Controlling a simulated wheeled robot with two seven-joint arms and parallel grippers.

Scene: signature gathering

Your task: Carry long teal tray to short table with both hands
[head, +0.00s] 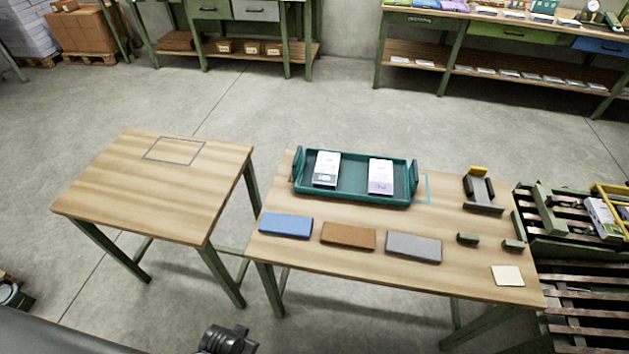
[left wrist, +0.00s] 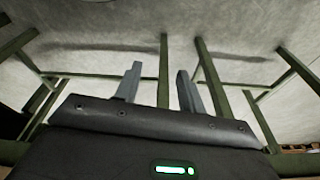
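The long teal tray (head: 347,197) lies on the longer table (head: 300,261) at the right, near its far edge, with a raised handle at each end. Two white-labelled packets, a left one (head: 326,168) and a right one (head: 380,176), lie in it. The short table (head: 140,195) stands to the left, with a grey rectangle outline (head: 174,151) near its far edge. My left gripper (left wrist: 158,72) is open and empty in the left wrist view, with floor and green table legs beyond it. In the head view, only a dark part of it shows at the bottom edge. My right gripper is not seen.
Blue (head: 286,225), brown (head: 348,236) and grey (head: 413,246) blocks lie along the longer table's near side. A dark holder (head: 480,192) and a pale square (head: 507,275) are at its right. A gap separates the tables. A slatted rack (head: 580,290) stands right.

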